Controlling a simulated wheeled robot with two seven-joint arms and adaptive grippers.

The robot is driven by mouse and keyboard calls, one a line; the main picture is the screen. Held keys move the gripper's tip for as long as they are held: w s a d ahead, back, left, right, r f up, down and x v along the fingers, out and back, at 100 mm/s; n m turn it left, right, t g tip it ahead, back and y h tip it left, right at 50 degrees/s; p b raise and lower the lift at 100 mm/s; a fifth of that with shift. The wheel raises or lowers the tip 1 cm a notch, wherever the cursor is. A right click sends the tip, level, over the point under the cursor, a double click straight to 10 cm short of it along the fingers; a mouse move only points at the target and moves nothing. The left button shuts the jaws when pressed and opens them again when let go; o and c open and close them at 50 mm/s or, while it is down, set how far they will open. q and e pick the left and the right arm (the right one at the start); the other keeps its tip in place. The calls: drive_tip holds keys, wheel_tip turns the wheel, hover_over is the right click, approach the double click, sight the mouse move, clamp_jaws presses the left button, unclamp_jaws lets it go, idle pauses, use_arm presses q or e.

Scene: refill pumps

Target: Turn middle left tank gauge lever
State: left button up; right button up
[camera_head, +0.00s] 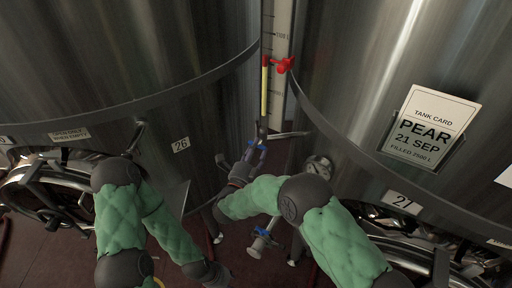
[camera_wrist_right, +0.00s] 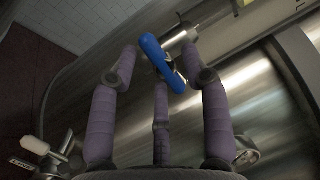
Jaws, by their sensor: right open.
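A tall gauge with a yellow and red column (camera_head: 265,88) stands between two steel tanks, the left one (camera_head: 130,60) labelled 26 and the right one labelled 27. A small blue lever (camera_head: 262,147) is at its lower end, partly hidden by my right gripper (camera_head: 253,150). In the right wrist view, the blue lever (camera_wrist_right: 162,63) lies slanted between the spread fingers of my right gripper (camera_wrist_right: 160,60), which is open. I cannot tell whether any finger touches it. My left arm reaches down at left; its gripper (camera_head: 219,277) is dark and unclear at the bottom.
A red clip (camera_head: 284,65) sits beside the gauge scale. A metal pipe (camera_head: 288,134) and a round dial (camera_head: 319,167) are close to the right. Another blue-handled valve (camera_head: 262,238) is lower down. Tank card PEAR (camera_head: 430,128) hangs on the right tank (camera_head: 350,50). The gap between tanks is narrow.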

drive_tip(key=shift+w+d, duration=0.1)
drive_tip(key=shift+w, duration=0.05)
drive_tip(key=shift+c, duration=0.3)
clamp_jaws()
